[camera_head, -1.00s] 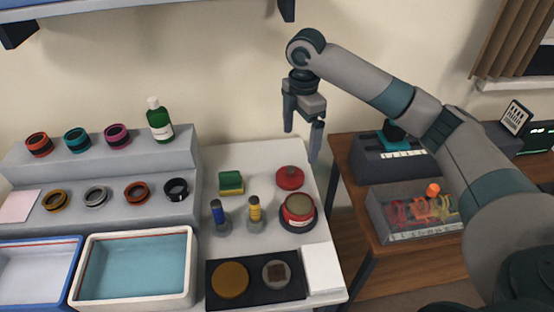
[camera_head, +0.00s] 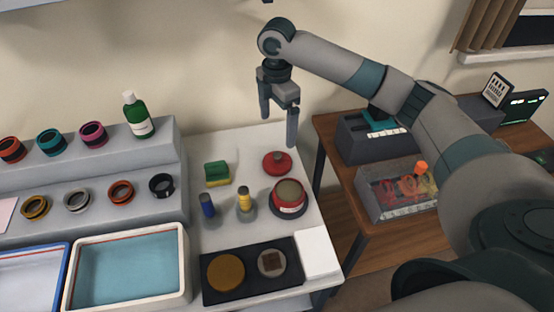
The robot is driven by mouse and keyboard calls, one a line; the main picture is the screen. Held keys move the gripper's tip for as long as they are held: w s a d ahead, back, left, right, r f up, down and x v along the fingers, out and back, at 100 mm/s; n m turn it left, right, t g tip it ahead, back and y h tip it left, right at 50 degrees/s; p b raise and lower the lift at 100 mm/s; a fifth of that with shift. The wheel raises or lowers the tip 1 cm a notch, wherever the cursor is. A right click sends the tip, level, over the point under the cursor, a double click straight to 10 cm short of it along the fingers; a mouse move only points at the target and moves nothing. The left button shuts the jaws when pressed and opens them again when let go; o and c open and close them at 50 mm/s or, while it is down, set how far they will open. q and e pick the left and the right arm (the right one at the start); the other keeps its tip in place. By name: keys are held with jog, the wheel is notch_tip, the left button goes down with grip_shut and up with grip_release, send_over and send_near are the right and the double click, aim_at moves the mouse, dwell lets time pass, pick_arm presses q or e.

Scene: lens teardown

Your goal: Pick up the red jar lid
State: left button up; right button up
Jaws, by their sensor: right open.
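The red jar lid (camera_head: 277,163) lies flat on the white table behind the open jar, with a small knob on top. The red jar (camera_head: 289,198) stands just in front of it. My right gripper (camera_head: 278,130) is open and empty, fingers pointing down, above and behind the lid. It does not touch the lid. My left gripper does not show.
A green and yellow sponge (camera_head: 217,174), a blue-topped tool (camera_head: 208,205) and a yellow-topped tool (camera_head: 245,199) stand left of the lid. A black tray (camera_head: 243,290) lies in front. A stepped grey rack (camera_head: 100,165) holds several rings and a green bottle (camera_head: 138,115).

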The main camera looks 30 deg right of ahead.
aim_at(278, 154)
notch_tip(278, 154, down, 10)
jog(key=shift+r+p, duration=0.25)
jog(key=shift+p, duration=0.75)
jog(key=shift+f+p, duration=0.4)
jog(key=f, duration=0.1)
jog(key=f+p, duration=0.1)
jog(key=f, duration=0.1)
jog(key=shift+w+d, duration=0.15)
jog(key=shift+d, duration=0.05)
jog(key=shift+f, duration=0.65)
jog(key=c, duration=1.1)
